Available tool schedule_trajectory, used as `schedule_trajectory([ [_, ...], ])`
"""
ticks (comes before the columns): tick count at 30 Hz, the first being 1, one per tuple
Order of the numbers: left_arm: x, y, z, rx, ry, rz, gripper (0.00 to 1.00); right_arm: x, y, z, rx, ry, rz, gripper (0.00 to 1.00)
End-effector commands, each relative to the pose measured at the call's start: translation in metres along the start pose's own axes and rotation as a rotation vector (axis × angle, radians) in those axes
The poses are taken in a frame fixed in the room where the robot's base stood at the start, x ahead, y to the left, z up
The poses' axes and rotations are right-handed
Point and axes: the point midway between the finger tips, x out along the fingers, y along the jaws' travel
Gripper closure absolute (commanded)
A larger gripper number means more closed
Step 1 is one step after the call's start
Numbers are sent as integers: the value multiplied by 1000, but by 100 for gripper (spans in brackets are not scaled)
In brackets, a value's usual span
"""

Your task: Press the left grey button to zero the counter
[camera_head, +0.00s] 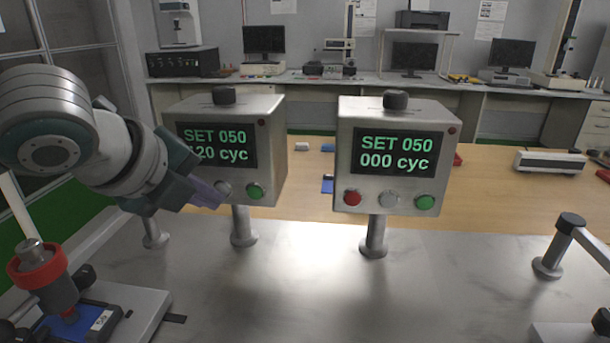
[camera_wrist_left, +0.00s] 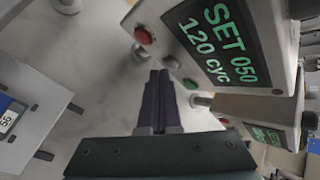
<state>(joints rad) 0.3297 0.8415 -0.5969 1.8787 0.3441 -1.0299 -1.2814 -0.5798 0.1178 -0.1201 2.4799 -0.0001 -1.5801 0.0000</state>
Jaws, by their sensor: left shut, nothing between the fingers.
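The left counter box (camera_head: 268,140) is a metal box on a post, with a green-lit screen. In the left wrist view its screen (camera_wrist_left: 215,40) reads SET 050, 120 cyc. Its grey button (camera_head: 223,188) sits between a red button (camera_wrist_left: 145,37) and a green button (camera_head: 255,191). The grey button also shows in the left wrist view (camera_wrist_left: 173,62). My left gripper (camera_head: 214,197) is shut and empty, its purple fingertips close to the grey button. I cannot tell whether they touch it. My arm hides the red button in the head view. My right gripper is out of view.
A second counter box (camera_head: 440,150) stands to the right, reading SET 050, 000 cyc, with red, grey and green buttons. A test fixture with a red ring (camera_head: 37,265) stands at the lower left. The metal bench front (camera_head: 300,290) is clear.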

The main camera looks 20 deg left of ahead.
Motion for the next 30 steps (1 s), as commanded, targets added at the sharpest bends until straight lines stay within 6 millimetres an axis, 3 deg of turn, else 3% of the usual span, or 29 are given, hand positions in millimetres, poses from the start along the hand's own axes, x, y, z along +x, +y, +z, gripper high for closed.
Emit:
schedule_trajectory([
  [23,4,-3,3,0,-1,0,100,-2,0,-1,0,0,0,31],
  [30,-4,1,0,2,0,2,100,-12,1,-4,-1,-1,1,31],
])
